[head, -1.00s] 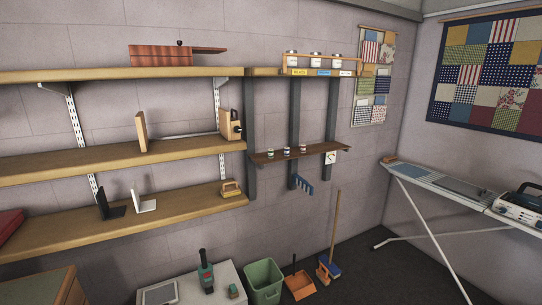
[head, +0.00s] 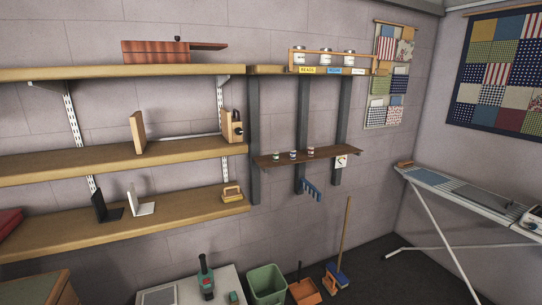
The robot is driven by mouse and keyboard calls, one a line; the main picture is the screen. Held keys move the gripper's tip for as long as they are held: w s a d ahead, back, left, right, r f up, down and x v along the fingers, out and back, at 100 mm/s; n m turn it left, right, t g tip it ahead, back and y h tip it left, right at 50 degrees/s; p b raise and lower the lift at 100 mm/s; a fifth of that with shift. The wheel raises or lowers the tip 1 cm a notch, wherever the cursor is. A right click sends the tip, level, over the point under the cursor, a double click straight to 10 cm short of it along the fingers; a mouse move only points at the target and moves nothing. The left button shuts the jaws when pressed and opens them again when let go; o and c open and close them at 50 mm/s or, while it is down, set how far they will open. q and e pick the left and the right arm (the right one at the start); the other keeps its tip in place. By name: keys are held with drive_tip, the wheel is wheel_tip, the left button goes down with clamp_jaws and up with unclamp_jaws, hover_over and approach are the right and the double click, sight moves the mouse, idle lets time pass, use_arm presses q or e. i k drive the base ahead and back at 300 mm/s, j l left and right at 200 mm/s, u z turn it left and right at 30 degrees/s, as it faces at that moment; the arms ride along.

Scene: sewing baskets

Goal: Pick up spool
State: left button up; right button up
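Several small spool-like items stand on the small dark wall shelf (head: 312,158) in the head view. The left one (head: 278,155), the middle one (head: 293,155) and the right one (head: 310,153) stand apart in a row. They are too small to tell for sure that they are spools. Neither of my grippers is in view.
Long wooden shelves (head: 120,163) run along the left wall with bookends and boxes. An ironing board (head: 455,193) stands at the right. A green bin (head: 267,285), an orange dustpan (head: 305,292) and a broom (head: 345,235) stand on the floor. A white cabinet (head: 228,278) is at the bottom.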

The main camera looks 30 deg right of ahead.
sight(276, 156)
drive_tip(key=i+l+u, duration=0.15)
drive_tip(key=l, duration=0.25)
drive_tip(key=i+l+u, duration=0.1)
drive_tip(key=l, duration=0.3)
drive_tip(key=i+l+u, duration=0.15)
drive_tip(key=l, duration=0.25)
drive_tip(key=k, duration=0.05)
